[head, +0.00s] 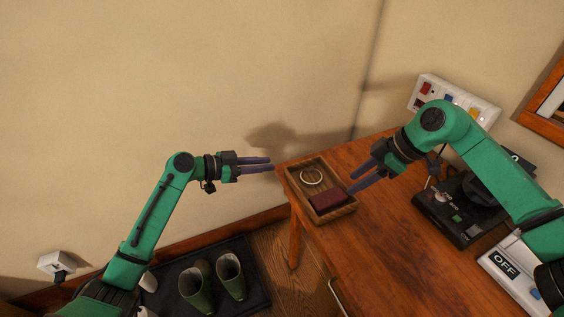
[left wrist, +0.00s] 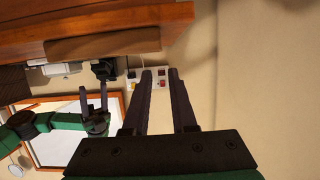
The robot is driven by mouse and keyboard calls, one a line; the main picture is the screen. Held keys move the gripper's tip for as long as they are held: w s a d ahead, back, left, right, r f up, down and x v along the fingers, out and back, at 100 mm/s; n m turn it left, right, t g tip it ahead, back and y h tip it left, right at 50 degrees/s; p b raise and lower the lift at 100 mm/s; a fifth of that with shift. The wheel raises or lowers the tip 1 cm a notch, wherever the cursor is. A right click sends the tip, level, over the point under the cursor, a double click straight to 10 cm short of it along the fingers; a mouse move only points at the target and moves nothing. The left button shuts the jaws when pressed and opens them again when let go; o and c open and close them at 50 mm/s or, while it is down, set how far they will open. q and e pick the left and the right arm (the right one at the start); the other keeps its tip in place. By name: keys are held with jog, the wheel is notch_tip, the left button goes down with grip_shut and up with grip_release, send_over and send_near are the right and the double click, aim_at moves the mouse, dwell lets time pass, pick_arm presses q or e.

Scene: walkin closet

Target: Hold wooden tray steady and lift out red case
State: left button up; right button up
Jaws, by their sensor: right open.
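The wooden tray (head: 301,197) lies on the table near its left corner. The dark red case (head: 327,199) lies inside it, in the near part, and a pale ring (head: 311,177) lies in the far part. My left gripper (head: 272,165) is open and empty, just left of the tray's far left corner, apart from it. In the left wrist view its two fingers (left wrist: 160,72) are parted with nothing between them. My right gripper (head: 351,182) is open, its fingertips close to the tray's right side. Whether they touch the tray cannot be told.
The wooden table (head: 390,235) has bare room in front of the tray. A black device (head: 455,212) and a white box marked OFF (head: 508,268) stand to the right. A white panel with coloured buttons (head: 455,100) is at the wall. Green boots (head: 230,277) stand on a floor mat.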

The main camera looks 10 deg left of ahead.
aim_at(301, 162)
pick_arm(q)
jog(key=x, duration=1.2)
jog(key=shift+f, duration=0.1)
jog(key=shift+c, duration=0.3)
grip_shut()
dwell(0.4)
